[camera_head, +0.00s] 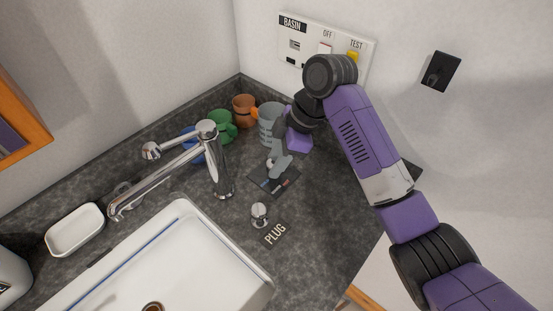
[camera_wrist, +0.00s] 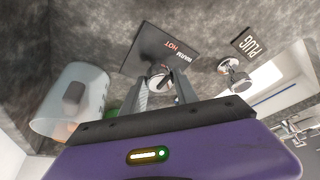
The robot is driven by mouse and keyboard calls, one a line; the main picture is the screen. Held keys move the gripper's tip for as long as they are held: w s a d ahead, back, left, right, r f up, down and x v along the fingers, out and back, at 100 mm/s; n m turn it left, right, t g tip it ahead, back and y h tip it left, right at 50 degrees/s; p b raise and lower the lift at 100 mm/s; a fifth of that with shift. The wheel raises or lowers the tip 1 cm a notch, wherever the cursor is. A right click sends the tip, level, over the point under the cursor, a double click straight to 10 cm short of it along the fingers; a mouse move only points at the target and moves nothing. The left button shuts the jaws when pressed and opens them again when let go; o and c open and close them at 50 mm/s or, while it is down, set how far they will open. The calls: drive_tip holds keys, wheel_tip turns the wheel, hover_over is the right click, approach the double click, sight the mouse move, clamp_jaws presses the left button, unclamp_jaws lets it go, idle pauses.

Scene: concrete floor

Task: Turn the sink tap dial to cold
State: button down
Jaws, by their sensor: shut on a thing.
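The tap dial is a small metal knob on a dark square plate on the counter, and the plate (camera_head: 262,183) is partly covered by my gripper in the head view. In the wrist view the plate (camera_wrist: 150,48) shows the words WARM and HOT, and the knob (camera_wrist: 160,72) sits between my fingers. My gripper (camera_head: 273,174) points down at the plate and is shut on the knob; its fingers (camera_wrist: 161,90) stand on either side of it. The cold mark and the knob's exact pointing are hidden. The chrome tap (camera_head: 219,165) stands left of the plate.
A metal plug knob (camera_head: 259,214) beside the PLUG label stands close in front of the dial plate. A grey cup (camera_head: 267,125), an orange mug (camera_head: 244,108) and a green mug (camera_head: 226,131) stand behind. The white sink (camera_head: 190,262) lies at front left. A switch panel (camera_head: 312,39) is on the wall.

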drive_tip(key=shift+r+p, duration=0.1)
drive_tip(key=shift+p, duration=0.35)
drive_tip(key=m+p, duration=0.1)
drive_tip(key=m+t+p, duration=0.1)
drive_tip(key=m+p, duration=0.1)
drive_tip(key=shift+s+a+r, duration=0.1)
drive_tip(key=shift+s+r, duration=0.05)
drive_tip(key=shift+s, duration=0.05)
drive_tip(key=m+t+p, duration=0.1)
drive_tip(key=m+p, duration=0.2)
drive_tip(key=m+t+h+p, duration=0.1)
drive_tip(key=m+p, duration=0.2)
drive_tip(key=shift+s+p, duration=0.1)
drive_tip(key=shift+p, duration=0.3)
drive_tip(key=m+p, duration=0.1)
drive_tip(key=m, duration=0.1)
drive_tip(key=m+t+h+p, duration=0.1)
drive_tip(key=m, duration=0.1)
drive_tip(key=shift+a+h, duration=0.15)
drive_tip(key=shift+h, duration=0.15)
drive_tip(key=m, duration=0.1)
drive_tip(key=m+h, duration=0.1)
drive_tip(key=m, duration=0.2)
drive_tip(key=shift+a+f+m+h, duration=0.1)
drive_tip(key=shift+f+m+h, duration=0.15)
drive_tip(key=shift+m+h, duration=0.15)
drive_tip(key=shift+t, duration=0.3)
drive_tip(key=c, duration=0.9)
unclamp_jaws()
drive_tip(key=shift+c, duration=0.2)
